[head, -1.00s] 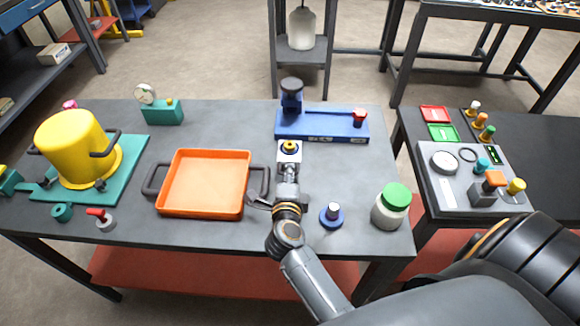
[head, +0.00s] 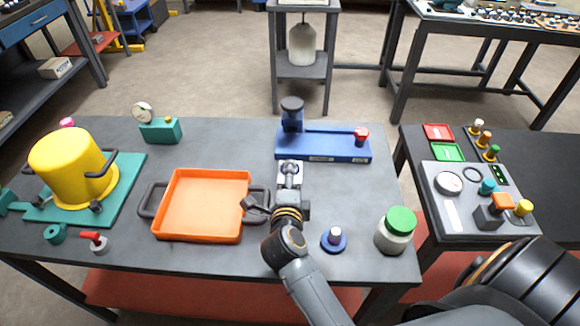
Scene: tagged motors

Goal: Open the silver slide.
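A small silver piece (head: 290,168), which looks like the silver slide, sits at the front of the blue fixture (head: 340,151) on the grey table. My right arm reaches in from the lower right, and my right gripper (head: 289,182) is right at the near side of the silver piece. It hides part of the piece. A dark part sticks out to the left of the wrist, by the tray handle. Whether the fingers are spread or closed on the piece is too small to tell. My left gripper is not in view.
An orange tray (head: 201,236) with dark handles lies just left of my arm. A blue-based knob (head: 334,241) and a green-lidded jar (head: 396,231) stand to the right. A yellow pot (head: 66,165) stands at left. A control panel (head: 453,216) is on the right table.

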